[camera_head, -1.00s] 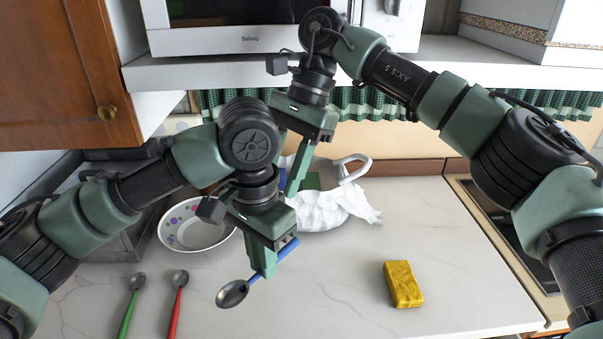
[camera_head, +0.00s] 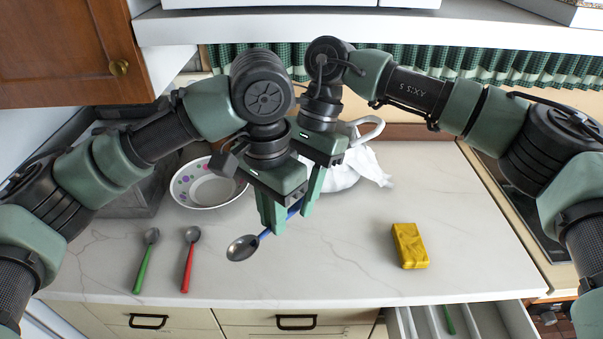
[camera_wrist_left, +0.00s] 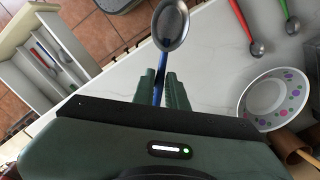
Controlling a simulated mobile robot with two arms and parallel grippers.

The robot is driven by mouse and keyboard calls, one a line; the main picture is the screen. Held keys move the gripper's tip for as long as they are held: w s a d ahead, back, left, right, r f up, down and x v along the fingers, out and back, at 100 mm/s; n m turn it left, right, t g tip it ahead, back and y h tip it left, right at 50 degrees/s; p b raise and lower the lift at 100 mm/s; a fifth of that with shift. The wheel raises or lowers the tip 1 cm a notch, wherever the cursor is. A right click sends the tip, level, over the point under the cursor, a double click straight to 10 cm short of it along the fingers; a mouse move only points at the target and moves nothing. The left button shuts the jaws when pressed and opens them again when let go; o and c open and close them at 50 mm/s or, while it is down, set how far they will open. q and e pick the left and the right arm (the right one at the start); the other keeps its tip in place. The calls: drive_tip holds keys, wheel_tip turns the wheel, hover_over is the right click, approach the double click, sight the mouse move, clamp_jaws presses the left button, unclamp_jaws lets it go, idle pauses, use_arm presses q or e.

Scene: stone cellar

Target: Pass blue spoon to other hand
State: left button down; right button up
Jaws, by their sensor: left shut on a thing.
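The blue spoon (camera_head: 243,247) hangs above the counter in my left gripper (camera_head: 273,222), its metal bowl pointing to the lower left. In the left wrist view, the spoon (camera_wrist_left: 172,24) sticks out from between the fingers of my left gripper (camera_wrist_left: 161,90). The blue handle runs past the left fingers toward my right gripper (camera_head: 311,195), which is just behind and to the right. One right finger shows beside the handle's far end; the left gripper covers the rest. I cannot tell whether the right fingers touch or close on the handle.
A green spoon (camera_head: 145,262) and a red spoon (camera_head: 188,262) lie on the counter at left. A dotted bowl (camera_head: 205,198) and a crumpled white bag (camera_head: 350,174) stand behind. A yellow packet (camera_head: 409,246) lies right of the grippers. An open drawer (camera_head: 520,322) juts out at front right.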

drive_tip(key=shift+a+f, duration=0.1)
drive_tip(key=shift+f, duration=0.15)
drive_tip(key=shift+s, duration=0.1)
clamp_jaws()
use_arm(q)
drive_tip(key=c, duration=1.3)
unclamp_jaws()
drive_tip(key=shift+c, duration=0.2)
drive_tip(key=shift+r, duration=0.15)
